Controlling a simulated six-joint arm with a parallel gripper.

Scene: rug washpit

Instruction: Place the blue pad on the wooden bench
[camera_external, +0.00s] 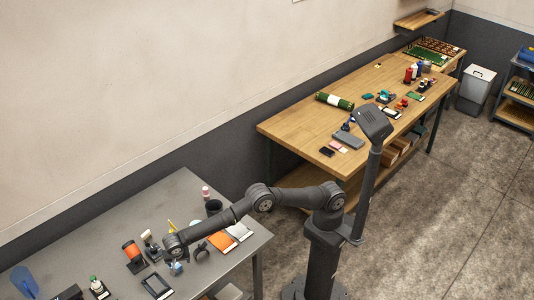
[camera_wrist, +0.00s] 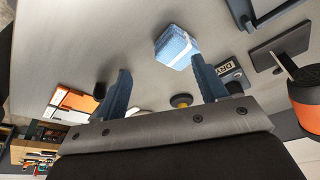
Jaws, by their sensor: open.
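The blue pad (camera_wrist: 174,46) is a small light-blue block on the grey table in the wrist view. It lies just beyond my gripper's fingertips, closer to the right finger. In the external view a small pale-blue patch (camera_external: 176,268) shows right below the gripper, largely hidden by it. My gripper (camera_wrist: 160,68) is open with nothing between its fingers, low over the grey table. The wooden bench (camera_external: 290,122) stands at the back right in the external view, well away from the gripper.
The grey table (camera_external: 95,233) holds an orange spool (camera_external: 133,252), a black-framed tablet (camera_external: 157,286), an orange-and-white folder (camera_external: 222,241) and a dark cup (camera_external: 214,207). The bench carries a green-and-white roll (camera_external: 334,101), a grey box (camera_external: 348,140) and several small items; its left front is bare.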

